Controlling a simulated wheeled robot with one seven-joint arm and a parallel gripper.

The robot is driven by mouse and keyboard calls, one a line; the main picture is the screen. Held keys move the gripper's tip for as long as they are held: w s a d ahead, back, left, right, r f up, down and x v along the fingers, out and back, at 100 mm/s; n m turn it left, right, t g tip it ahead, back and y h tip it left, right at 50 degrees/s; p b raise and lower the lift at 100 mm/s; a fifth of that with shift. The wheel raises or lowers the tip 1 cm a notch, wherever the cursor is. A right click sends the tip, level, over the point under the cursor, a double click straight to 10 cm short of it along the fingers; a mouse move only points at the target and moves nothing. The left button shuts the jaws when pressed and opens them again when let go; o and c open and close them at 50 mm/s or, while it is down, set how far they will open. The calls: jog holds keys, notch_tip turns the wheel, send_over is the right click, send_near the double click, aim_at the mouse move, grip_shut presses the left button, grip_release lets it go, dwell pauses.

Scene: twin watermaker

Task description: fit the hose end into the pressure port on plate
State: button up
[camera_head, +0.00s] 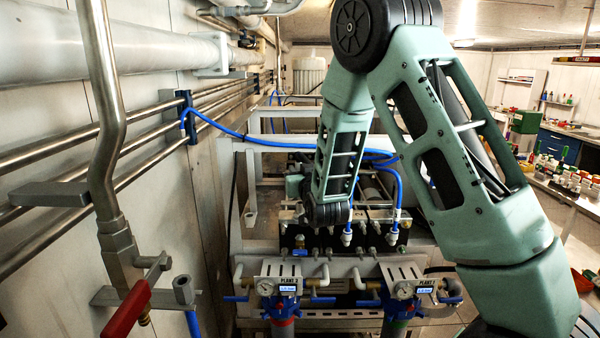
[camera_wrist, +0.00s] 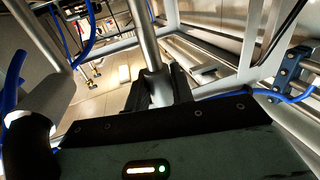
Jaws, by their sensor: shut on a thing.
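My gripper (camera_wrist: 160,92) is shut on a grey tube-like piece (camera_wrist: 152,62) in the wrist view. I cannot tell whether this piece is the hose end. In the head view my arm hides the fingers and the held piece. A blue hose (camera_head: 250,137) runs from a wall bracket across the rack behind my arm. Two white fittings, left (camera_head: 347,236) and right (camera_head: 392,236), hang on blue hose at a dark panel (camera_head: 322,241). Below are the plates labelled PLANT 2 (camera_head: 284,270) and PLANT 1 (camera_head: 406,272), with gauges. I cannot tell which opening is the pressure port.
Steel rails (camera_head: 60,148) and a thick white pipe (camera_head: 120,50) line the left wall. A red-handled valve (camera_head: 126,310) stands at front left. A metal frame (camera_head: 250,200) surrounds the rack. A cluttered bench (camera_head: 570,190) is at right.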

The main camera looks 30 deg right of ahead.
jog(key=shift+f+b, duration=1.6)
jog(key=shift+b, duration=0.25)
jog(key=o, duration=0.9)
